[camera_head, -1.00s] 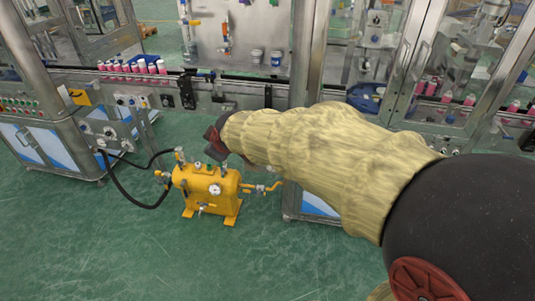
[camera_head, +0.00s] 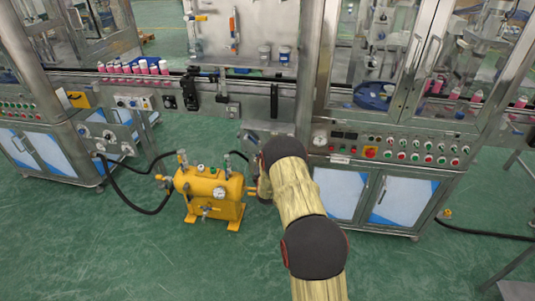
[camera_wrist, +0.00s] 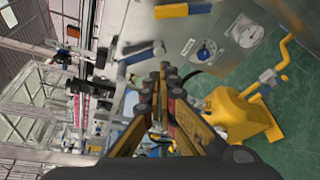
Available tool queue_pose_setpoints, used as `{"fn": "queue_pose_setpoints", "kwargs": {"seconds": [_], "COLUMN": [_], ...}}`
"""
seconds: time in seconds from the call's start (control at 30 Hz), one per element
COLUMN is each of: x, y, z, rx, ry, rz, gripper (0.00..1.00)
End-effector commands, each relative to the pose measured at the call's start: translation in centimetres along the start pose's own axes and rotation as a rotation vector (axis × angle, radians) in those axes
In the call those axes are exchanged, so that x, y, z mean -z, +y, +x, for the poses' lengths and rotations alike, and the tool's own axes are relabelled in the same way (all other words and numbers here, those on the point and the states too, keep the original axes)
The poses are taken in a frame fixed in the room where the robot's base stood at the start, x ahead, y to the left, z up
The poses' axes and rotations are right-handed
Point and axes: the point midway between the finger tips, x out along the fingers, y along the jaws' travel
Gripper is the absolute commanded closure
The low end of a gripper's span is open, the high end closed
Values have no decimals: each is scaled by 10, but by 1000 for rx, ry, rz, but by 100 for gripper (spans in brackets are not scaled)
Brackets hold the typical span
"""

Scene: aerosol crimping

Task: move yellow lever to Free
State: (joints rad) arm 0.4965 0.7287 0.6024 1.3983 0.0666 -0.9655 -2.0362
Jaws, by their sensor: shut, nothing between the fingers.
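In the wrist view, a yellow bar with a blue section (camera_wrist: 183,10) sits on a grey metal panel near the top edge. It could be the yellow lever, but I cannot read any Free mark. My gripper (camera_wrist: 164,70) is shut and empty, below and apart from this bar. In the head view my arm hides the gripper's fingers. My arm's end is beside the right side of the yellow tank (camera_head: 210,191), covering the tank's right-hand pipe. The tank also shows at the right of the wrist view (camera_wrist: 230,112).
Two round dials, one blue-marked (camera_wrist: 206,50) and one white (camera_wrist: 245,31), are on the panel by my gripper. A control cabinet with buttons (camera_head: 400,155) stands right of my arm. A black hose (camera_head: 125,190) runs left of the tank. Green floor (camera_head: 90,255) is clear in front.

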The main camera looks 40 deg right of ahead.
Motion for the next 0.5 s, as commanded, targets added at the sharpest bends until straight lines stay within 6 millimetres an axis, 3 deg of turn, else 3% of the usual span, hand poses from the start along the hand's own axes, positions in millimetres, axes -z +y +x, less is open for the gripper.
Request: {"fn": "queue_pose_setpoints", "kwargs": {"seconds": [0.1, 0.27, 0.5], "x": [-3, -4, -4], "y": [-20, -24, -25], "z": [4, 14, 55], "rx": [-13, -20, -19], "ry": [-23, -31, -30], "rz": [-45, -60, -59], "gripper": [100, 100, 100]}}
